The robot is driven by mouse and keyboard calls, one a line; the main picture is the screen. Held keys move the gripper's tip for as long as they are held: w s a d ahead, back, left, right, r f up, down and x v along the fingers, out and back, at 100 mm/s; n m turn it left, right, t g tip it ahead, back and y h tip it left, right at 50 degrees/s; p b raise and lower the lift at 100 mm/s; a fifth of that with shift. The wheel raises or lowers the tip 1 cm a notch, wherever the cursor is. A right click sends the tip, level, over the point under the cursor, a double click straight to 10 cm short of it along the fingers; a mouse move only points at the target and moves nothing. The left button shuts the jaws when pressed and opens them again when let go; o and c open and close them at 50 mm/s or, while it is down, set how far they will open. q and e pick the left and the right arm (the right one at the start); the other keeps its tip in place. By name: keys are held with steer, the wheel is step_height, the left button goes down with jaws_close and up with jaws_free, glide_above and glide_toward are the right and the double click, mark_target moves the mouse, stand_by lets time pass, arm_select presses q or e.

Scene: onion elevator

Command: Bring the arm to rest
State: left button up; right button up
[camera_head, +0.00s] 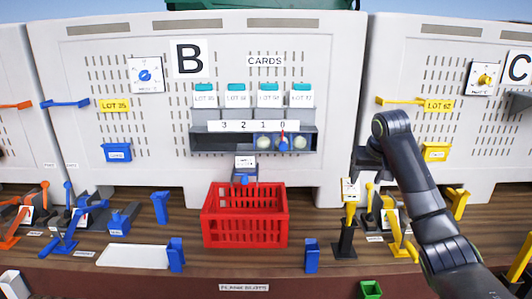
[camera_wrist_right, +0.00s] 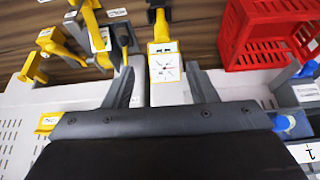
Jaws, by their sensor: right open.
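My right arm (camera_head: 425,195) rises from the lower right in the head view and bends over near the panel. My right gripper (camera_head: 363,163) hangs at its end, above a yellow and black stand with a white dial card (camera_head: 348,190). In the right wrist view the two dark fingers of the right gripper (camera_wrist_right: 160,82) are spread apart with nothing held between them. The dial card (camera_wrist_right: 164,66) shows beyond the gap, apart from the fingers as far as I can tell. My left gripper is not in view.
A red crate (camera_head: 245,240) stands mid-bench, left of my right gripper. Panel B (camera_head: 110,40) rises behind, with a shelf (camera_head: 210,142) of small round items. Yellow levers (camera_head: 400,238) stand right of the stand; a white tray (camera_head: 133,257) and blue fixtures are left.

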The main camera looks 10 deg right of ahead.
steer(key=s+a+f+n, duration=0.1)
steer(key=s+a+f, duration=0.2)
steer(key=s+f, duration=0.45)
steer(key=s+a+f+n, duration=0.15)
steer(key=s+f, duration=0.25)
steer(key=f, duration=0.7)
steer(key=s+a+f+n, duration=0.1)
steer(key=s+a+f, duration=0.2)
steer(key=s+f, duration=0.45)
steer(key=s+a+f+g, duration=0.1)
steer(key=s+a+f, duration=0.1)
steer(key=s, duration=1)
steer(key=s+a+f, duration=0.3)
steer(key=s, duration=0.9)
step_height(320, 180, down, 34)
steer(key=s+d+g+b, duration=0.1)
steer(key=d+g+b, duration=0.1)
steer(key=b, duration=0.6)
steer(key=s+a+f+b, duration=0.1)
steer(key=s+f+b, duration=0.2)
steer(key=s+f, duration=0.4)
steer(key=s+f+b, duration=0.3)
steer(key=s+f, duration=0.4)
steer(key=f, duration=0.6)
steer(key=shift+s+a+f+m+g, duration=0.3)
steer(key=shift+s+a+m+g, duration=0.05)
steer(key=shift+s+m+g, duration=0.1)
